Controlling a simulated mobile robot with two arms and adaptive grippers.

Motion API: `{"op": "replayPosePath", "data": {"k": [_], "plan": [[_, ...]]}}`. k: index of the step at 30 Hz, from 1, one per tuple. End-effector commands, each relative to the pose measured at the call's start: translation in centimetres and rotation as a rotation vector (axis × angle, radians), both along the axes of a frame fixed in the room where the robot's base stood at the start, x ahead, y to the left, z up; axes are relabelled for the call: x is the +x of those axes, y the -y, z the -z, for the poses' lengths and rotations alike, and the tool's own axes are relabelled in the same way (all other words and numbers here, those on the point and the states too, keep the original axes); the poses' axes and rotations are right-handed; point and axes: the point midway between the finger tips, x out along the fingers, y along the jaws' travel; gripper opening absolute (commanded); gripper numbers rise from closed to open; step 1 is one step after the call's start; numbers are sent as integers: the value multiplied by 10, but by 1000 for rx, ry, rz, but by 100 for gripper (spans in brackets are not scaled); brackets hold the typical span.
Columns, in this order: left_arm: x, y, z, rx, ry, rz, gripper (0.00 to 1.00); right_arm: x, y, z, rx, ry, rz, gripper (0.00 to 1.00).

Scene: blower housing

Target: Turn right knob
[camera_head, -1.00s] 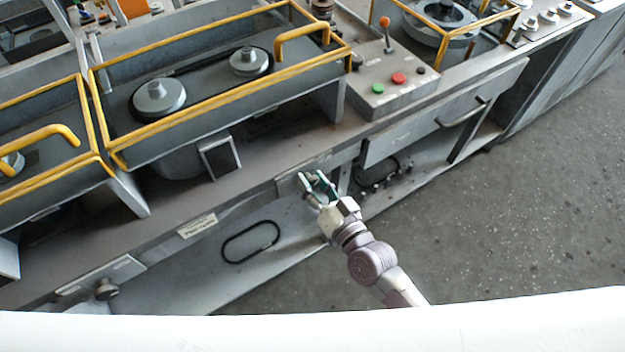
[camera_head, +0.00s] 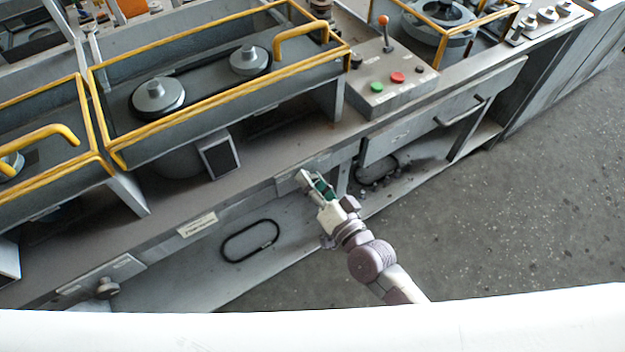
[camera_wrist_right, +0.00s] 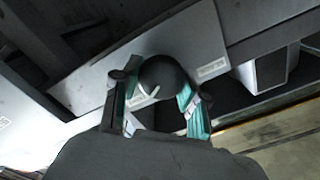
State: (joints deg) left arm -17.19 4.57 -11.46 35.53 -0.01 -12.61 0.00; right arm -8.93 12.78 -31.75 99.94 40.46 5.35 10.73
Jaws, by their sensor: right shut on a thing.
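My right gripper (camera_head: 315,184) is at the front face of the bench, in the middle of the head view. In the right wrist view its green-padded fingers (camera_wrist_right: 160,104) stand on either side of a dark round knob (camera_wrist_right: 163,76), and it is shut on it. The knob sits on a light grey plate (camera_wrist_right: 185,42) with a small label. In the head view the gripper hides this knob. A second knob (camera_head: 107,288), the left one, stands on its own plate at the lower left. My left gripper is in neither view.
A drawer with a handle (camera_head: 461,111) is right of the gripper. Above is a control box (camera_head: 392,88) with green and red buttons and an orange-topped lever. Yellow rails (camera_head: 225,97) guard the belt pulleys. A black belt loop (camera_head: 250,241) lies on the lower shelf. The floor at right is clear.

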Motion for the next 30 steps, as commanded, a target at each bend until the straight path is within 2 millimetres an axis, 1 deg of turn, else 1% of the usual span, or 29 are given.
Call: {"op": "replayPosePath", "data": {"k": [1, 2, 3, 6, 14, 17, 20, 30], "plan": [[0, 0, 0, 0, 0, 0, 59, 0, 0, 0, 0, 2, 1, 8], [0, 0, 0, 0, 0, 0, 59, 0, 0, 0, 0, 2, 1, 48], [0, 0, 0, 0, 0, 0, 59, 0, 0, 0, 0, 2, 1, 55], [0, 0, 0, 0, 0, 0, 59, 0, 0, 0, -1, 1, 1, 69], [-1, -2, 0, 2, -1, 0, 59, 0, 0, 0, -1, 2, 1, 69], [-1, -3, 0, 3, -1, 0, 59, -4, 2, 0, -1, 0, 1, 69], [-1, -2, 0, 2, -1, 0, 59, -14, 9, 1, -3, -1, 1, 69], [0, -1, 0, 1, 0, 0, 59, -76, 44, 1, -4, -2, -1, 69]]}}
